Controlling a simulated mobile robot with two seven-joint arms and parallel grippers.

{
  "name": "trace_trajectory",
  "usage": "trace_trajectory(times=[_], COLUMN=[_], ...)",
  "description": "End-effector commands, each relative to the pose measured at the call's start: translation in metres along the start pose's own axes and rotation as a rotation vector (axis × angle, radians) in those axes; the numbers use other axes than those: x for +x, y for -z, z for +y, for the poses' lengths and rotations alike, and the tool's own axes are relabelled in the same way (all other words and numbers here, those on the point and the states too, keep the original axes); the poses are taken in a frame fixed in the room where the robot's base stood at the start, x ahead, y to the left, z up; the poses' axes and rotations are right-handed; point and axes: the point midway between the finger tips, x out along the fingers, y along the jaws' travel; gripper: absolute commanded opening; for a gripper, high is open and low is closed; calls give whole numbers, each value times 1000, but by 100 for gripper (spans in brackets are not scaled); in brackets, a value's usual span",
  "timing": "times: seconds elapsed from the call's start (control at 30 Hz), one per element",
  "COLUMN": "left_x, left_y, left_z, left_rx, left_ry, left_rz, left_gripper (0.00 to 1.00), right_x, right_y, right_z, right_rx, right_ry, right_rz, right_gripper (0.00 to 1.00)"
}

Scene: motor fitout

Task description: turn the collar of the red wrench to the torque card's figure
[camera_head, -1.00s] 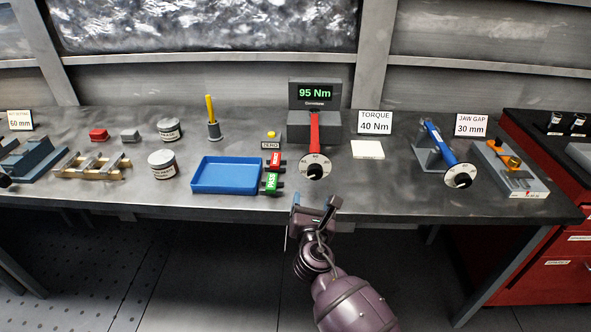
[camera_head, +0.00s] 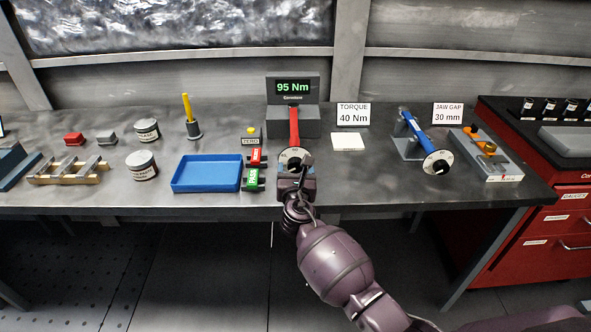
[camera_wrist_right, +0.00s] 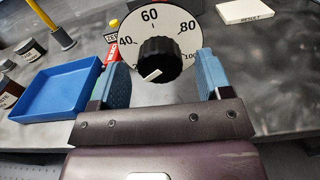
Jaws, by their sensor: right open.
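The red wrench (camera_head: 294,127) lies with its far end at the torque tester (camera_head: 292,117), whose display reads 95 Nm. Its near end carries a white round dial (camera_wrist_right: 155,23) marked 40, 60, 80 and 100, with a black collar knob (camera_wrist_right: 168,58) in the middle. The white mark on the knob points to the lower left. My right gripper (camera_wrist_right: 163,76) is open, with one blue pad on each side of the knob, apart from it in the picture. In the head view the right gripper (camera_head: 295,170) partly covers the dial. The torque card (camera_head: 353,114) reads 40 Nm. My left gripper is out of view.
A blue tray (camera_head: 207,173) and the red and green blocks (camera_head: 254,168) stand left of the dial. A white result pad (camera_head: 348,141) lies to the right. A blue wrench (camera_head: 416,128) on a stand and a jaw gauge (camera_head: 488,158) are farther right.

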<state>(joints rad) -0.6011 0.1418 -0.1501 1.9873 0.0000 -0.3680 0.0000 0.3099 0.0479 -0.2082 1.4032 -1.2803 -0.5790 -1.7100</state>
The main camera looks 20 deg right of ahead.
Motion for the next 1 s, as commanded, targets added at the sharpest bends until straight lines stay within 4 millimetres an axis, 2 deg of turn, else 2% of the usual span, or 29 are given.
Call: trace_trajectory(times=[0.13, 0.47, 0.77, 1.0], left_x=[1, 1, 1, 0], left_y=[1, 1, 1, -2], left_z=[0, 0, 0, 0], left_rx=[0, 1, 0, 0], left_ry=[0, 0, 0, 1], left_rz=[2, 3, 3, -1], left_gripper=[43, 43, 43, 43], right_x=[9, 10, 10, 10], right_y=[0, 0, 0, 0], right_z=[0, 0, 0, 0], right_rx=[0, 1, 1, 19], right_ry=[1, 1, 1, 0], right_rz=[0, 0, 0, 0], right_gripper=[72, 70, 24, 22])
